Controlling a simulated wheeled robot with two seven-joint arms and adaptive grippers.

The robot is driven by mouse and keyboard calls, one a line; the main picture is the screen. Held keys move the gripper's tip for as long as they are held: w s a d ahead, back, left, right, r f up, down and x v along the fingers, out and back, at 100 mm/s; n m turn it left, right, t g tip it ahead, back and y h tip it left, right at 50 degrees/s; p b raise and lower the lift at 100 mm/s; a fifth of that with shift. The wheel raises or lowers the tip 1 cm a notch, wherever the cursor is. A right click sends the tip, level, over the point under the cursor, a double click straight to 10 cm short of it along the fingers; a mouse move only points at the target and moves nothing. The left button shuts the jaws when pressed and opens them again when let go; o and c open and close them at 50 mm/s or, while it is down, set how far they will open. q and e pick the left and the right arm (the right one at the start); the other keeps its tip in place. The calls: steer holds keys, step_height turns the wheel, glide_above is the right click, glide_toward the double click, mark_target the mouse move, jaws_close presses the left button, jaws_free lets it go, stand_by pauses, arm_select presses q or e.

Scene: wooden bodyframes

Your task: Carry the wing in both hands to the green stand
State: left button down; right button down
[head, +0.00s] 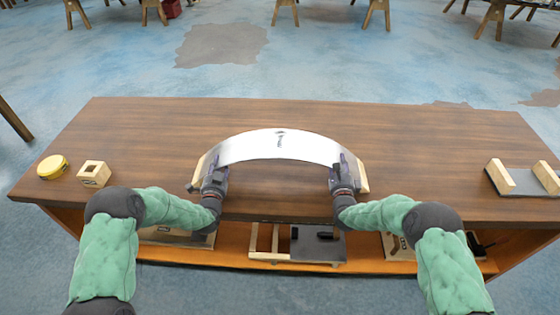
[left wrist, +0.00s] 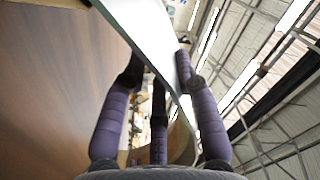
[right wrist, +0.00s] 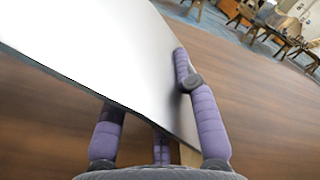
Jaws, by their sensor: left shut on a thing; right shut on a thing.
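The wing (head: 278,146) is a pale, silvery sheet bent into an arch, with light wooden pieces at its two ends. My left gripper (head: 214,178) is shut on its left end, and my right gripper (head: 343,176) is shut on its right end. The wing's sheet passes between the fingers in the left wrist view (left wrist: 147,30) and the right wrist view (right wrist: 110,50). It shows over the middle of the brown table; its clearance is hard to tell. I see no stand that is clearly green.
On the brown table (head: 400,130), a grey base with two wooden blocks (head: 518,182) lies at the right end. A yellow round tin (head: 53,167) and a hollow wooden block (head: 94,174) sit at the left. Below is an orange shelf (head: 360,252) with wooden parts. Trestles stand far back.

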arm_select(q)
steer(key=shift+w+r, duration=0.1)
steer(key=shift+r, duration=0.15)
arm_select(e)
steer(key=shift+w+r, duration=0.1)
steer(key=shift+r, duration=0.15)
